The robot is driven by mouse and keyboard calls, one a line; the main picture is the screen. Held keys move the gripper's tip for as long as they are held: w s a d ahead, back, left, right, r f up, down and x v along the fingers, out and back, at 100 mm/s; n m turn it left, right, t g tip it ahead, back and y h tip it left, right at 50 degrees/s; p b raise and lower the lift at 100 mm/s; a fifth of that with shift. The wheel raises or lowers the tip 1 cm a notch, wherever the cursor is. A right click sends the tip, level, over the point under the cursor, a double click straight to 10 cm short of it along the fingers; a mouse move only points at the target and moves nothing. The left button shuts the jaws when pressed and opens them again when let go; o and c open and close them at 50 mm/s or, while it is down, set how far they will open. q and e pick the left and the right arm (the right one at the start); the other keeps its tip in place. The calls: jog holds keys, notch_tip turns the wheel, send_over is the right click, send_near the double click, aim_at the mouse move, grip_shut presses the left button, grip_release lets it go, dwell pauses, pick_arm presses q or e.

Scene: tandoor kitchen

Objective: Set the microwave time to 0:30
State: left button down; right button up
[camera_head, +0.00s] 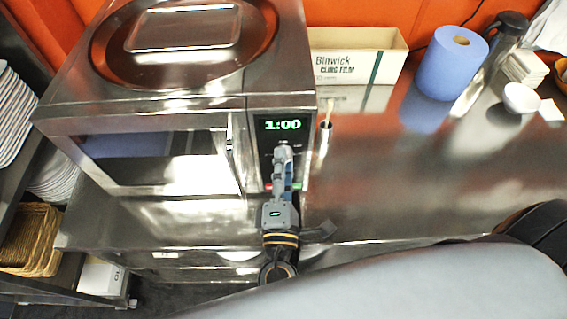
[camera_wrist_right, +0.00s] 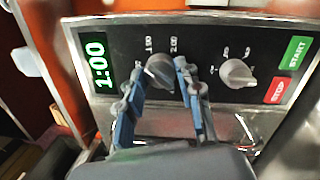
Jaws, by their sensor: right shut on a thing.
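The steel microwave (camera_head: 215,108) stands at the left of the counter. Its green display (camera_head: 282,125) reads 1:00, and the display (camera_wrist_right: 97,66) reads the same in the right wrist view, turned sideways. In that view the timer knob (camera_wrist_right: 159,69), with 1:00 and 2:00 marks beside it, sits between the fingers of my right gripper (camera_wrist_right: 160,76). In the head view my right gripper (camera_head: 283,153) covers the knobs. It is shut on the timer knob. A second knob (camera_wrist_right: 237,73), the green START button (camera_wrist_right: 295,52) and the red STOP button (camera_wrist_right: 276,91) are clear of the fingers. My left gripper is not in view.
A round metal tray (camera_head: 110,62) lies on top of the microwave. A cling film box (camera_head: 357,58), a blue paper roll (camera_head: 452,64) and a white bowl (camera_head: 521,98) stand to the right. A small cup (camera_head: 324,136) is close beside the panel. The steel counter (camera_head: 420,180) is clear at front right.

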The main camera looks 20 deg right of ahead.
jog(key=shift+n, duration=0.9)
jog(key=o, duration=1.1)
jog(key=shift+o, duration=0.2)
jog(key=v, duration=1.2)
jog(key=shift+f, duration=0.15)
